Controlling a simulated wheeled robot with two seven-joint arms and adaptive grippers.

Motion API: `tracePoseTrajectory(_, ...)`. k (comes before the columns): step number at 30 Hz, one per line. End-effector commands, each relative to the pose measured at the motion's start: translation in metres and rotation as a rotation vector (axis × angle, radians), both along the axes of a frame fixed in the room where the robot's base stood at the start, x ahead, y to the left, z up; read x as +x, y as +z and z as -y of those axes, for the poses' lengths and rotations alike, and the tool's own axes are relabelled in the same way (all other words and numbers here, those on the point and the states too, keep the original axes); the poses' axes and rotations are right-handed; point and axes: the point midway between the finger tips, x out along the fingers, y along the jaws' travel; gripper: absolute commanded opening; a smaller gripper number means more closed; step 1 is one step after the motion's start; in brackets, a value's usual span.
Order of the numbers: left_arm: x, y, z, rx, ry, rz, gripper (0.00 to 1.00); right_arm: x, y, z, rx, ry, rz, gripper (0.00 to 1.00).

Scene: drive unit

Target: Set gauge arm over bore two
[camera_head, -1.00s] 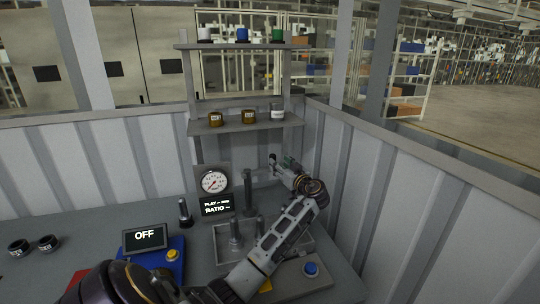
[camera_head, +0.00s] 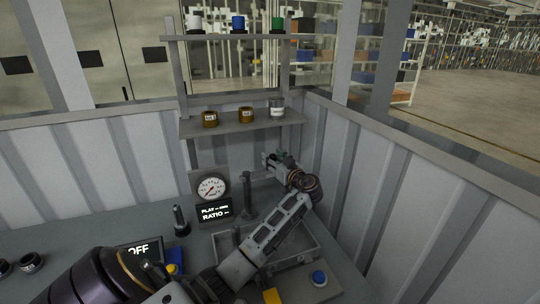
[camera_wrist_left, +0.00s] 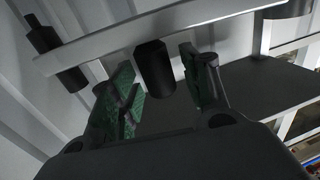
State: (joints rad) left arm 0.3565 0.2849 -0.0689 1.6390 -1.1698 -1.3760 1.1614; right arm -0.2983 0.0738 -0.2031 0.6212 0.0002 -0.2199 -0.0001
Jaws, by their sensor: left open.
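A dark upright post (camera_head: 248,196) stands on the bench right of the dial gauge (camera_head: 211,188). My left gripper (camera_head: 274,160) is just right of the post's top, on my arm reaching up from the lower left. In the left wrist view, a pale bar (camera_wrist_left: 105,42) crosses above the open fingers (camera_wrist_left: 158,88), which have green pads. A black knob (camera_wrist_left: 154,68) hangs from the bar between the fingers, with gaps on both sides. A grey tray (camera_head: 312,240) lies behind my arm, which hides part of it; I cannot make out bore two. My right gripper is not in view.
A shelf (camera_head: 245,127) with small jars stands behind the post. A corrugated wall (camera_head: 400,210) closes the right side. A dark peg (camera_head: 180,221), an OFF display (camera_head: 139,250) and a blue button (camera_head: 319,277) are on the bench.

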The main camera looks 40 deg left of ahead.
Motion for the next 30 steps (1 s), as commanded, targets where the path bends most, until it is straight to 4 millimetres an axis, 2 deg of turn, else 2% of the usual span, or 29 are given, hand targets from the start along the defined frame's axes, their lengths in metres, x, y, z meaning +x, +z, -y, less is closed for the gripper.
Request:
tracePoseTrajectory(15, -0.001, -0.0003, 0.0022, 0.0, 0.001, 0.0, 0.46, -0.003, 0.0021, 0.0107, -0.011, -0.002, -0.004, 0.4)
tracePoseTrajectory(26, -0.001, -0.0002, 0.0021, 0.0, 0.001, 0.0, 0.0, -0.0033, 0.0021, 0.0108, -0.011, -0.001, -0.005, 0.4)
tracePoseTrajectory(30, -0.001, -0.0001, 0.0021, 0.001, 0.001, 0.0, 0.0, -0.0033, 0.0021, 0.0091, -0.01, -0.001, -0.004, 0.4)
